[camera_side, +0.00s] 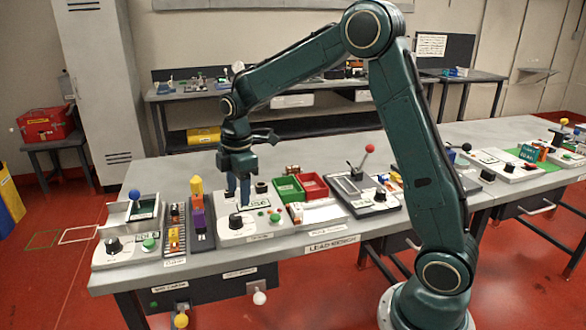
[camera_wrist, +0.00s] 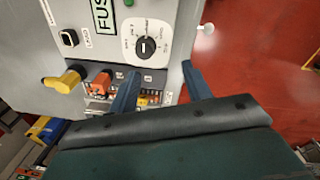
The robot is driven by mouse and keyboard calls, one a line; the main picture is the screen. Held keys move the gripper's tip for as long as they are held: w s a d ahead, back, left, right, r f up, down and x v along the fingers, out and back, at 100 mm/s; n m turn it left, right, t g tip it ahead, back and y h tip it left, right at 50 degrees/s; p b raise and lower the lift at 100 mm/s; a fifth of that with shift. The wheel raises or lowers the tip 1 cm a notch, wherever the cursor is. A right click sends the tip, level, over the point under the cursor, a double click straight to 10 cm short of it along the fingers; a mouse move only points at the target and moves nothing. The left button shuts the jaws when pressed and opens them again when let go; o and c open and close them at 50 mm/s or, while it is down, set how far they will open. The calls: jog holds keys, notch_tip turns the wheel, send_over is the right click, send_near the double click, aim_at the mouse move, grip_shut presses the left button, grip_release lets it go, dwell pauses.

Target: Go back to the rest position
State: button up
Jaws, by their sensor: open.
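My gripper (camera_side: 238,200) is in the side view, pointing down above the panel marked FUSE (camera_side: 228,237), with its arm reaching over from the right. In the wrist view its two blue fingers (camera_wrist: 160,70) stand apart with nothing between them. Below them in that view is a grey panel with a round selector dial (camera_wrist: 147,46). Whether the fingertips touch the panel cannot be told. An orange block (camera_wrist: 101,83) and a yellow piece (camera_wrist: 63,81) lie left of the fingers in the wrist view.
An upright yellow and purple stack (camera_side: 197,212) stands close left of my gripper. A green bin (camera_side: 288,189), a red bin (camera_side: 314,185) and a red-knobbed lever (camera_side: 370,149) are to the right. A blue-knobbed unit (camera_side: 134,196) is far left. Air above the bench's left end is clear.

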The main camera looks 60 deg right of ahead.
jog(key=s+a+r+m+t, duration=0.1)
jog(key=s+a+r+m, duration=0.15)
jog(key=s+r, duration=0.35)
jog(key=s+a+r+m+t, duration=0.1)
jog(key=s+a+r+m, duration=0.1)
jog(key=s+r+m, duration=0.45)
jog(key=s+a+f+m+t, duration=0.1)
jog(key=s+f+m+t, duration=0.1)
jog(key=s, duration=1.3)
jog(key=shift+a+m+t, duration=0.4)
jog(key=shift+m, duration=0.5)
